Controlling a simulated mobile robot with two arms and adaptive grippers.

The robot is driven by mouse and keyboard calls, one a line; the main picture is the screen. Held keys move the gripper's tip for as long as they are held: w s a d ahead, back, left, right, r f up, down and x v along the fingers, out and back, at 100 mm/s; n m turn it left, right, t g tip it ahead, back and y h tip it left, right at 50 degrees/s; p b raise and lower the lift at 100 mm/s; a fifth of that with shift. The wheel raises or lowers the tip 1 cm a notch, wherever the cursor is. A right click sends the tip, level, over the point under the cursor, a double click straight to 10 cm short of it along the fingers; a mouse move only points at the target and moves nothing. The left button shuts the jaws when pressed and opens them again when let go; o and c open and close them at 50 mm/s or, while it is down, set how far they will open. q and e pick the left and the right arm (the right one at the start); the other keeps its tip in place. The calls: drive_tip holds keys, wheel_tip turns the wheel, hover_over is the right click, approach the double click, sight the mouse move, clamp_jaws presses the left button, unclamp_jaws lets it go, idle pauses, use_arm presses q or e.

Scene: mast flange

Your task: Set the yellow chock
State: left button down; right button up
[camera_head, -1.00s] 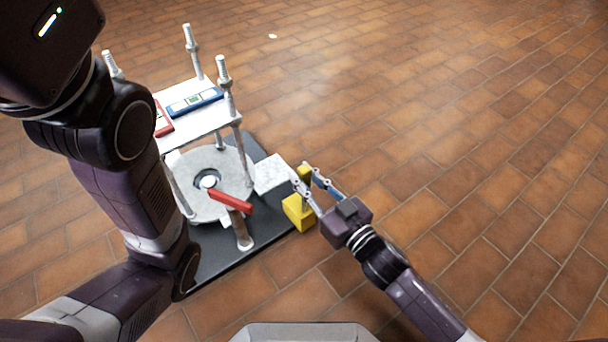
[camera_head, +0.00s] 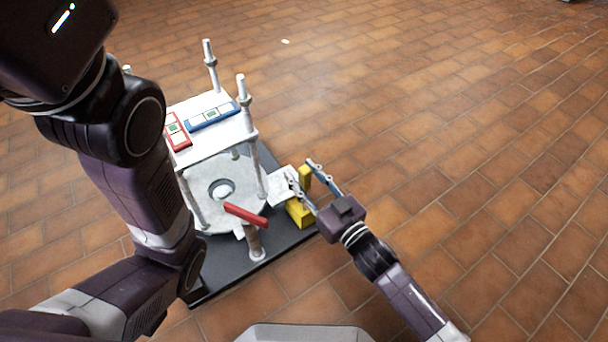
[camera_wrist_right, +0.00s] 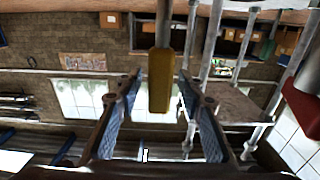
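The yellow chock (camera_head: 299,213) stands at the right side of the flange stand's dark base (camera_head: 285,243), below a pale plate, with its narrow upright part pointing up. My right gripper (camera_head: 306,175) has its fingers on either side of that upright. In the right wrist view the yellow upright (camera_wrist_right: 160,82) is between the two fingers of my right gripper (camera_wrist_right: 160,78), with background showing on both sides, so the fingers look open. Whether the chock touches the stand is hard to see. My left arm crosses the left side; its fingers are out of view.
The stand carries a round grey flange (camera_head: 215,190), a red lever (camera_head: 246,215), metal posts (camera_head: 245,105) and a white top plate (camera_head: 215,137) with red and blue levels. A pale plate (camera_head: 282,187) lies beside the chock. Tiled floor to the right is clear.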

drive_tip(key=shift+s, duration=0.1)
drive_tip(key=v, duration=1.2)
